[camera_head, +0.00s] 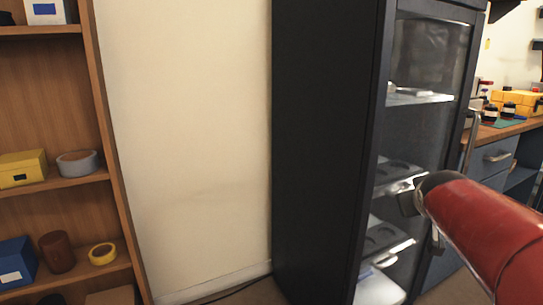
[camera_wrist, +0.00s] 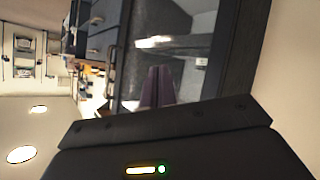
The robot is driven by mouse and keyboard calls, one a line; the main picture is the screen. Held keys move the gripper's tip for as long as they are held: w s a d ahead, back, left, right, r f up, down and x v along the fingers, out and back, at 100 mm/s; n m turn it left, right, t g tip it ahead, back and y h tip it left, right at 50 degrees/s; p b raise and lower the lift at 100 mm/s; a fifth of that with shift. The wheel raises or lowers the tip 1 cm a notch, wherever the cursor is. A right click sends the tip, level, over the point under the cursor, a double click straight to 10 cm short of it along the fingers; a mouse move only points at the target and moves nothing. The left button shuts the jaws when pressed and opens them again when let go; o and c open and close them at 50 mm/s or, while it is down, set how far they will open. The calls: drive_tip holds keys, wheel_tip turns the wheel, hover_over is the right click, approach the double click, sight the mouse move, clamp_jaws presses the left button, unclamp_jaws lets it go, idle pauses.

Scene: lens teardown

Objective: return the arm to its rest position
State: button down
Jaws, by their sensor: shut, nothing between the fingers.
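My gripper (camera_head: 408,203) is at the end of my red arm, which reaches in from the lower right of the head view. It is in front of the glass door of the tall black cabinet (camera_head: 325,120). In the wrist view my gripper (camera_wrist: 158,72) shows two dark fingers pressed together with nothing between them. The picture there is turned on its side, and the cabinet's glass front and shelves lie beyond the fingers. I cannot tell how far the gripper is from the glass.
A wooden shelf unit (camera_head: 103,105) at the left holds a yellow box (camera_head: 22,169), a blue box (camera_head: 16,262) and tape rolls. Bare wall stands between it and the cabinet. A workbench (camera_head: 503,130) with drawers and lens parts is at the far right.

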drive_tip(key=s+a+f+g+y, duration=0.2)
drive_tip(key=s+a+f, duration=0.4)
drive_tip(key=s+a, duration=0.3)
drive_tip(key=s+a+f+g+y, duration=0.3)
drive_tip(key=s+a+f, duration=0.4)
drive_tip(key=s+a, duration=0.3)
drive_tip(key=s, duration=0.3)
drive_tip(key=shift+s+a+f, duration=0.2)
drive_tip(key=shift+a+f, duration=0.1)
